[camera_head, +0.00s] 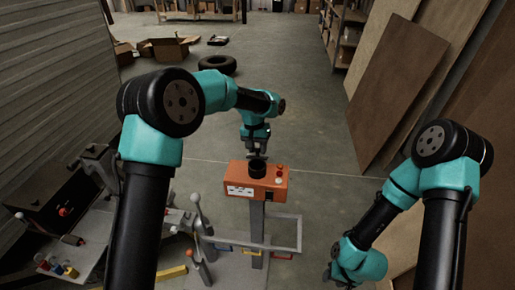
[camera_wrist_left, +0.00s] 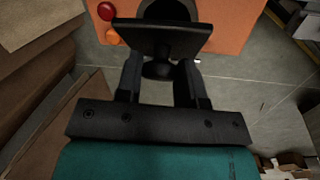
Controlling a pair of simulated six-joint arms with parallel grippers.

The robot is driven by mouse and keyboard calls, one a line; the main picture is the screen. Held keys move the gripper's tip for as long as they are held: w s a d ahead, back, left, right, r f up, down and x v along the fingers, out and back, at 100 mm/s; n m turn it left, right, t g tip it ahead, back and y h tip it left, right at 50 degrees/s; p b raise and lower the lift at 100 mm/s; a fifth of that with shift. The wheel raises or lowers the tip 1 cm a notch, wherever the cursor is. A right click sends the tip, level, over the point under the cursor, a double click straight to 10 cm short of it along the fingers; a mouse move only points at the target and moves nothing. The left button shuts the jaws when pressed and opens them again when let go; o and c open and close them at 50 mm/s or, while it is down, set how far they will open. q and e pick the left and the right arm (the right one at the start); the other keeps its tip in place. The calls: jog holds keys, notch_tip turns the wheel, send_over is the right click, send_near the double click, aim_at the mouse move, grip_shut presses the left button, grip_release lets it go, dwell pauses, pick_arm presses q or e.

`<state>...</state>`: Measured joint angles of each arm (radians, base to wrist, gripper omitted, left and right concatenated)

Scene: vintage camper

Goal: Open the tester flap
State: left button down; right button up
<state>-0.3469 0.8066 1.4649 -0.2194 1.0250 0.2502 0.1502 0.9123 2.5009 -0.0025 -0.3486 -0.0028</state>
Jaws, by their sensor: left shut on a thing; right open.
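The tester is an orange box (camera_head: 240,181) on a grey post, with a black round port (camera_head: 257,169) on top. In the left wrist view its orange top (camera_wrist_left: 232,22) and the dark port (camera_wrist_left: 168,10) show at the upper edge. A black flap plate (camera_wrist_left: 160,36) stands tilted in front of the port, with a small rounded part below it. My left gripper (camera_wrist_left: 159,72) is shut on the flap at this part, its fingers on either side. In the head view my left gripper (camera_head: 257,152) is just behind the port. My right gripper (camera_head: 338,278) is low at the bottom right, open and apart from the tester.
A red button (camera_wrist_left: 107,10) and an orange one (camera_wrist_left: 112,37) sit on the box top beside the port. A bench with levers (camera_head: 197,222) stands to the left. Leaning wooden panels (camera_head: 395,95) line the right. A tire (camera_head: 217,64) and cardboard boxes (camera_head: 165,50) lie behind.

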pick_arm(q)
jog(key=shift+w+r+g, duration=0.1)
jog(key=shift+w+g, duration=0.75)
jog(key=shift+g, duration=0.65)
jog(key=shift+w+d+g, duration=0.1)
jog(key=shift+w+g, duration=0.3)
jog(key=shift+g, duration=0.45)
jog(key=shift+w+g, duration=0.35)
jog(key=shift+g, duration=0.5)
jog(key=shift+n, duration=0.3)
jog(key=c, duration=0.7)
grip_release()
jog(key=shift+c, duration=0.2)
